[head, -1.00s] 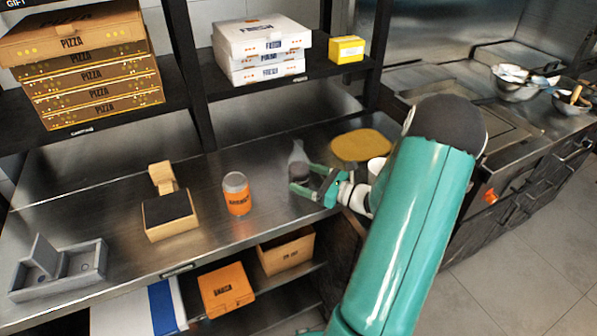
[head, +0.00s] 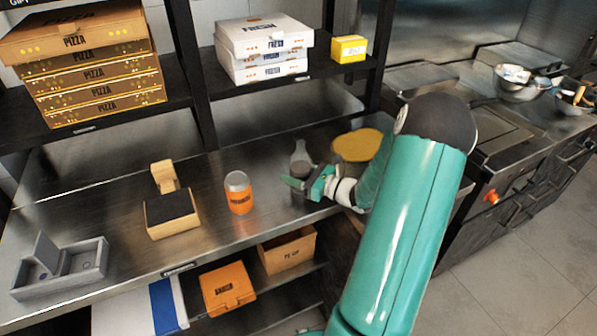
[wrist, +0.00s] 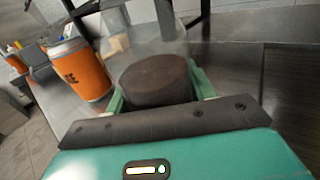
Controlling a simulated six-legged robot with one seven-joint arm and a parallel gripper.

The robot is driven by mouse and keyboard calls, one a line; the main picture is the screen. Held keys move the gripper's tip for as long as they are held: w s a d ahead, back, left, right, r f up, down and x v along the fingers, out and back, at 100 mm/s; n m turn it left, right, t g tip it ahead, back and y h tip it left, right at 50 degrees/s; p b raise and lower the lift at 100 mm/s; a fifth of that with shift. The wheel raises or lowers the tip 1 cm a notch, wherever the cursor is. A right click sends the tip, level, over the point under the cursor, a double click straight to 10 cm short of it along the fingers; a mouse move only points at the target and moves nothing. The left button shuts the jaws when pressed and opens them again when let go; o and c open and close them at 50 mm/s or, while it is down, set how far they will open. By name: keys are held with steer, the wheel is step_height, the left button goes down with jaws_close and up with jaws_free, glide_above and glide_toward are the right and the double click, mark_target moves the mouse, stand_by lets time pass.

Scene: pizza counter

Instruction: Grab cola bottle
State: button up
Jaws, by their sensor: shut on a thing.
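The cola bottle (head: 300,155) stands upright on the steel counter, with a clear narrow top and a dark lower part. My gripper (head: 305,184) is shut on its lower part, which the jaws partly hide in the head view. In the wrist view the dark round part of the bottle (wrist: 156,80) fills the space between the two green fingers, and its clear part shows faintly beyond. I cannot tell whether the base still touches the counter.
An orange-labelled jar (head: 238,193) stands to the left of the bottle. A yellow round board (head: 358,146) lies behind my gripper. A cardboard holder (head: 172,212) and a grey divided tray (head: 60,270) are further left. Shelves with pizza boxes (head: 95,85) rise behind.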

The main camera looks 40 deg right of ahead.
mark_target(307, 156)
steer(key=shift+r, duration=0.2)
steer(key=shift+r, duration=1.4)
steer(key=s+r, duration=0.2)
steer(key=r, duration=0.1)
steer(key=s+r, duration=0.3)
steer(key=shift+a, duration=0.2)
steer(key=s+r, duration=0.3)
steer(key=s, duration=0.5)
steer(key=shift+s+a+r, duration=0.25)
steer(key=shift+a+r, duration=0.05)
steer(key=shift+a, duration=0.15)
